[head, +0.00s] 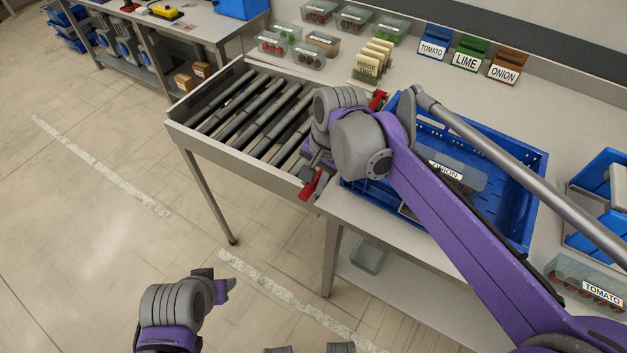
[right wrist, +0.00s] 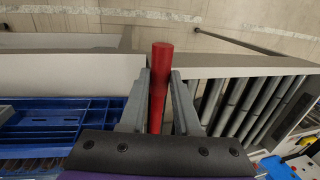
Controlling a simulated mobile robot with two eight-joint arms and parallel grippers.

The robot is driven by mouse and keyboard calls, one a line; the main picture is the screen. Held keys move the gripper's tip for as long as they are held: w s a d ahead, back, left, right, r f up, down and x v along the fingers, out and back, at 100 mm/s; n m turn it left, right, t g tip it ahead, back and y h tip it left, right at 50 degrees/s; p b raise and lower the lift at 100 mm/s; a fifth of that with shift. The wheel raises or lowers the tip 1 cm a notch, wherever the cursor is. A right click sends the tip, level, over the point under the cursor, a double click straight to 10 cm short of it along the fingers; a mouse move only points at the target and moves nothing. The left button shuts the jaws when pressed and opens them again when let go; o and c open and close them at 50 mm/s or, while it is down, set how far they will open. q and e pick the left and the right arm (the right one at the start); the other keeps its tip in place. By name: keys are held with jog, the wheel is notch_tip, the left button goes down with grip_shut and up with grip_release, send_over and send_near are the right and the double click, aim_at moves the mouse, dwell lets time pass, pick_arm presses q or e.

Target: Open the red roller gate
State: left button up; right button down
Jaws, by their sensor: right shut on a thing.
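The red roller gate (head: 312,186) lies across the end of the roller conveyor (head: 255,115), beside the blue crate (head: 525,190). Its far end shows past my right arm, and my arm hides the middle. My right gripper (head: 318,172) is at the gate's near end. In the right wrist view the gate's red bar (right wrist: 161,75) stands between the two fingers of my right gripper (right wrist: 160,90), which is shut on it. My left gripper (head: 225,287) is low over the floor at the bottom left, apart from everything; its finger gap is unclear.
The blue crate, with an onion label and partly hidden contents, stands right of the gate. Clear food tubs (head: 290,55) and tomato, lime and onion card boxes (head: 467,56) stand along the back. A tomato tub (head: 587,285) is at the right. The rollers look empty.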

pick_arm(q)
jog(key=w+r+p, duration=0.2)
jog(key=r+p, duration=0.3)
jog(key=r, duration=0.2)
jog(key=w+r+t+p, duration=0.1)
jog(key=w+r+p, duration=0.1)
jog(key=r+p, duration=0.3)
jog(key=shift+w+r, duration=0.35)
jog(key=shift+r, duration=0.55)
pick_arm(e)
jog(key=w+d+r+g+y, duration=0.2)
jog(key=w+r, duration=0.1)
jog(key=r, duration=0.7)
jog(key=w+d+r+g+y, duration=0.2)
jog(key=w+d+r+g, duration=0.1)
jog(key=r, duration=0.8)
jog(key=shift+w+r+m, duration=0.15)
jog(key=shift+w+m, duration=0.25)
jog(key=shift+w, duration=0.05)
